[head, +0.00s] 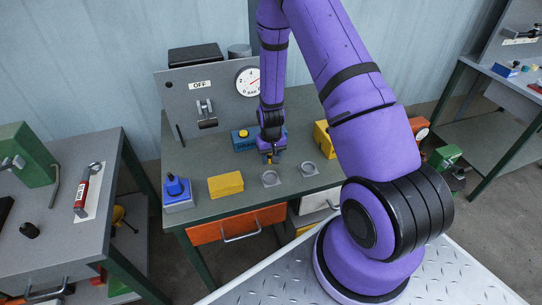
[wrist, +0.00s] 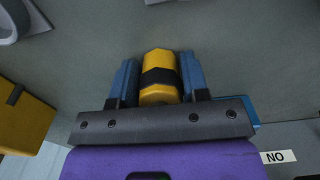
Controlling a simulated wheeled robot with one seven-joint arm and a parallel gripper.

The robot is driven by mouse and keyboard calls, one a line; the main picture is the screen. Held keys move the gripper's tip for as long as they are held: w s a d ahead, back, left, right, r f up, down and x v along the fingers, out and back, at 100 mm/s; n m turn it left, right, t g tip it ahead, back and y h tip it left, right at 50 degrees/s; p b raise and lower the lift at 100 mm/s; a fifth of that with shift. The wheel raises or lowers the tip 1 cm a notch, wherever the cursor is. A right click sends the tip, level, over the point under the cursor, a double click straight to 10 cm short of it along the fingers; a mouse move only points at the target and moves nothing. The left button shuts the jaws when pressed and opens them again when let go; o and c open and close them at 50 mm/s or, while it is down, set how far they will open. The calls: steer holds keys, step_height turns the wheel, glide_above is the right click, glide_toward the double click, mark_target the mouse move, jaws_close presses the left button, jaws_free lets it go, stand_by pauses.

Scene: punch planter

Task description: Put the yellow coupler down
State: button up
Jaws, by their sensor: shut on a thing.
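My gripper (head: 269,158) is over the middle workbench in the head view, pointing down. In the wrist view its blue fingers (wrist: 160,85) are shut on the yellow coupler (wrist: 157,62), a yellow piece with a black band around its middle. In the head view the coupler is small and mostly hidden at the fingertips. I cannot tell whether the coupler touches the bench.
A blue box (head: 243,140) with a yellow knob is beside the gripper. A yellow block (head: 225,185) and a blue fixture (head: 176,190) are at left. A yellow box (head: 322,140) is at right. A grey panel (head: 220,95) with a gauge stands behind.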

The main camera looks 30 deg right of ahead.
steer(key=shift+f, duration=0.1)
steer(key=o, duration=1.1)
